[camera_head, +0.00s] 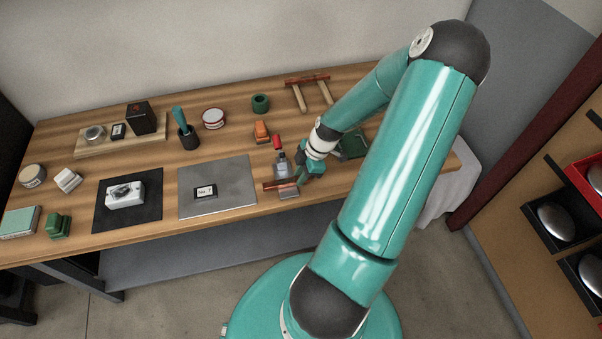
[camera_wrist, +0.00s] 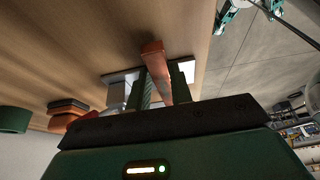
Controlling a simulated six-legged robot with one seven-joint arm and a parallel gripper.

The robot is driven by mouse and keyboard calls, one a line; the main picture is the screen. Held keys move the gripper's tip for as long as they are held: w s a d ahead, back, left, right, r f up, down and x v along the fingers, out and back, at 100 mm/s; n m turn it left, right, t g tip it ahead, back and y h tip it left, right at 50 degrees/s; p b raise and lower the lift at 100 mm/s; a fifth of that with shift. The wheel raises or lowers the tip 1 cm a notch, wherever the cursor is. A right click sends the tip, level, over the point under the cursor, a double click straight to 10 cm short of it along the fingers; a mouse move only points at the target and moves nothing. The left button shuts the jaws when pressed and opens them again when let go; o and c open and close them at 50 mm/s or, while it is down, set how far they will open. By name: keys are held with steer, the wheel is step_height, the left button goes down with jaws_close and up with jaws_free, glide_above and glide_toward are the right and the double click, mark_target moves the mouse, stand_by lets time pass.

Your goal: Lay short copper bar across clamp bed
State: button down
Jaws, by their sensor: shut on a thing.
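The short copper bar (camera_head: 280,184) is reddish and lies level between the fingers of my gripper (camera_head: 299,178). In the wrist view the bar (camera_wrist: 153,60) runs lengthwise between my two green fingers (camera_wrist: 163,82), which are shut on it. A grey clamp (camera_head: 282,166) with a red handle stands at the table's front, just behind the bar. Its pale flat bed (camera_head: 289,194) shows partly below the bar, and in the wrist view the bed (camera_wrist: 186,70) shows on both sides of my fingers. Whether the bar touches the bed I cannot tell.
A grey metal plate (camera_head: 232,201) with a small label lies left of the clamp. A dark green block (camera_head: 353,145) sits right of my gripper. The table's front edge is close.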

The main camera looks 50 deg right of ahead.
steer(key=shift+f, duration=0.1)
steer(key=c, duration=1.2)
jaws_free()
steer(key=shift+o, duration=0.2)
steer(key=v, duration=1.3)
steer(key=shift+r, duration=0.35)
